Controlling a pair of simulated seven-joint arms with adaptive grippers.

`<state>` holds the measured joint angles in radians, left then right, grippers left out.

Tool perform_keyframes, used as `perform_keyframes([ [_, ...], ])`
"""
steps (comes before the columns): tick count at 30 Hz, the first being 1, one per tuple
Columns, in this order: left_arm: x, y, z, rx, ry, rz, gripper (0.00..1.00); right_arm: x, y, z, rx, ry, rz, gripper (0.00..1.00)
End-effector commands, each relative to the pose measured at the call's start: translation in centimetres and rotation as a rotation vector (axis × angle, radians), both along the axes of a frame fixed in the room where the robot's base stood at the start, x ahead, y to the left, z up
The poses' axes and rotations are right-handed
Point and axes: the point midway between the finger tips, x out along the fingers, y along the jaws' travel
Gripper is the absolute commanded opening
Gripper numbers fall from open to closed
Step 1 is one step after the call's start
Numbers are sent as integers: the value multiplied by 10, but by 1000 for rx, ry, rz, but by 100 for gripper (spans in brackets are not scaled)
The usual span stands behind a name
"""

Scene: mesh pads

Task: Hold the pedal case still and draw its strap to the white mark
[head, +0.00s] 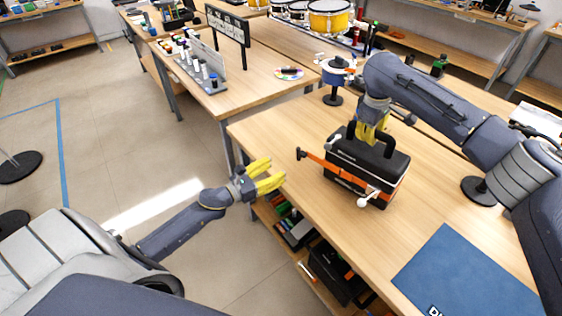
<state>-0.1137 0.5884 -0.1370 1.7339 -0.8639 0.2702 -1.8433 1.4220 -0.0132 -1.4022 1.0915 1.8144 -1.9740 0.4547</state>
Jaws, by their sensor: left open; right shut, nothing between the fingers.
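The pedal case (368,163) is a black box with a black top handle and orange trim, upright on the wooden table. An orange strap (322,163) sticks out from its left side and ends in a dark tip. A white knob-like part (363,202) shows at the case's lower front; I cannot make out a separate white mark. My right gripper (366,140) is shut at the case's top, by the handle; whether it touches is unclear. My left gripper (273,174) is open and empty, by the table's left edge, left of the strap and apart from it.
A blue mat (468,272) lies at the table's front right. A blue-topped round object on a stand (336,75) is behind the case. Shelves under the table hold black cases (335,272). The tabletop left of and in front of the case is clear.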

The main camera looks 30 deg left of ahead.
Motion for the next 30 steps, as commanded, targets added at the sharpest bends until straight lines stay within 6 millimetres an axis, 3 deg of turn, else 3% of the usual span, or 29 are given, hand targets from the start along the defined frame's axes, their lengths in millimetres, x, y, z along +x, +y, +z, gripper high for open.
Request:
perform_keyframes([
  [2, 0, 0, 0, 0, 0, 0, 55, 1, 1, 4, 3, -5, 1, 3],
  [9, 0, 0, 0, 0, 0, 0, 55, 1, 0, 2, 1, -2, 0, 31],
  [20, 0, 0, 0, 0, 0, 0, 55, 0, 0, 6, 0, -1, 0, 31],
  [30, 0, 0, 0, 0, 0, 0, 55, 1, 0, 57, 1, -4, 0, 31],
])
